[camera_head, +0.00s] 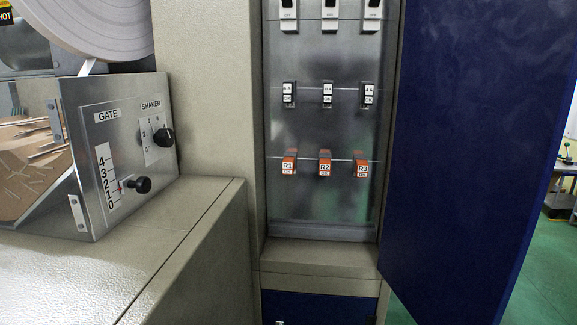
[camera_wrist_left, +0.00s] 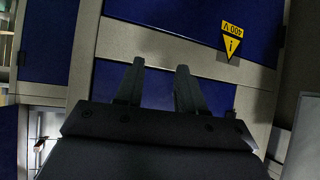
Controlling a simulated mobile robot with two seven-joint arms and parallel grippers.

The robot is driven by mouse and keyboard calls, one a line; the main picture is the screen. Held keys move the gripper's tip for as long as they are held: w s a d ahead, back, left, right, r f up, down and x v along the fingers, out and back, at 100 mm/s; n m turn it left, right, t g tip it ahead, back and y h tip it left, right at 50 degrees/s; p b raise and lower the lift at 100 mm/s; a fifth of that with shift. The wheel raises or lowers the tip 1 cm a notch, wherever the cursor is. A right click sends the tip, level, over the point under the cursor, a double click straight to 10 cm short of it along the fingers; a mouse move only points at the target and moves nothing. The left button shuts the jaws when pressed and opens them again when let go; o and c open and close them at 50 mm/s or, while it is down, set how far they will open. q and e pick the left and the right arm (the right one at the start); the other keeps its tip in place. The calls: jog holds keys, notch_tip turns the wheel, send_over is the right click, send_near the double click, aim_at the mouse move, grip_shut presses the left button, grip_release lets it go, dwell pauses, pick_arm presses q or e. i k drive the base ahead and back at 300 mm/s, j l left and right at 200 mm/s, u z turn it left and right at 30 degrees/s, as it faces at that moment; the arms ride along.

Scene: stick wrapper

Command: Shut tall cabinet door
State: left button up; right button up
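The tall cabinet door (camera_head: 470,140) is a dark blue panel standing open on the right side of the head view. The tall cabinet (camera_head: 320,205) is open, and its metal back panel shows rows of switches and orange-tipped relays. No gripper shows in the head view. In the left wrist view my left gripper (camera_wrist_left: 158,75) has its two dark fingers apart with nothing between them. Behind the fingers are blue panels in a beige frame, one with a yellow 400 V label (camera_wrist_left: 231,40). I cannot tell the distance from the fingers to the panels.
A beige machine body (camera_head: 190,235) fills the lower left, carrying a metal box with GATE and SHAKER controls (camera_head: 128,150) and a large roll (camera_head: 110,25). A lower blue panel (camera_head: 320,308) sits under the open compartment. Green floor (camera_head: 545,275) is visible beyond the door at right.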

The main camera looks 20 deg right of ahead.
aim_at(486, 92)
jog(key=k+l, duration=0.1)
jog(key=l, duration=0.25)
jog(key=k+l, duration=0.1)
jog(key=l, duration=0.3)
jog(key=k+l, duration=0.1)
jog(key=l, duration=0.25)
jog(key=i+l, duration=0.1)
jog(key=l, duration=0.3)
jog(key=i+l+u, duration=0.1)
jog(key=l, duration=0.3)
jog(key=i+l, duration=0.25)
jog(key=l+u, duration=0.05)
jog(key=l, duration=0.05)
